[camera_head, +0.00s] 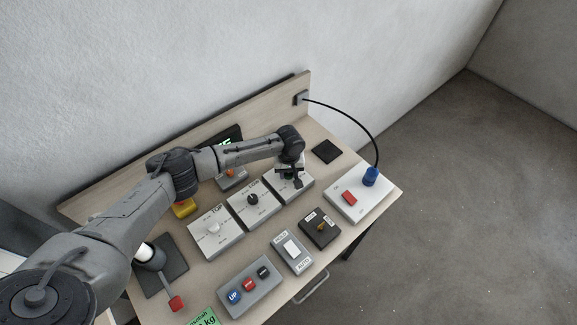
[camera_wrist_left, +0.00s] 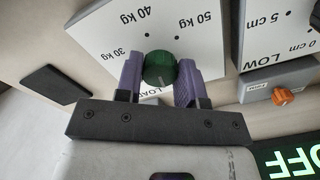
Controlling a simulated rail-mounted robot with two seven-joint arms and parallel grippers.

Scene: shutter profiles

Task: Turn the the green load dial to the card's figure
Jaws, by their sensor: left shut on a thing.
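The green load dial (camera_wrist_left: 159,67) sits on a white panel (camera_wrist_left: 100,40) marked 30 kg, 40 kg and 50 kg in the left wrist view. My left gripper (camera_wrist_left: 160,80) is shut on it, with a purple finger on each side. In the head view my left gripper (camera_head: 290,176) is over the load panel (camera_head: 299,193) and largely covers the dial. I cannot tell which mark the dial points to. A green card (camera_head: 205,318) ending in "kg" is cut off at the bottom of the head view; its full figure is not readable. My right gripper is not in view.
Two similar dial panels, with a black knob (camera_head: 252,199) and a white knob (camera_head: 213,229), lie left of the load panel. An orange knob (camera_wrist_left: 282,96) is nearby.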

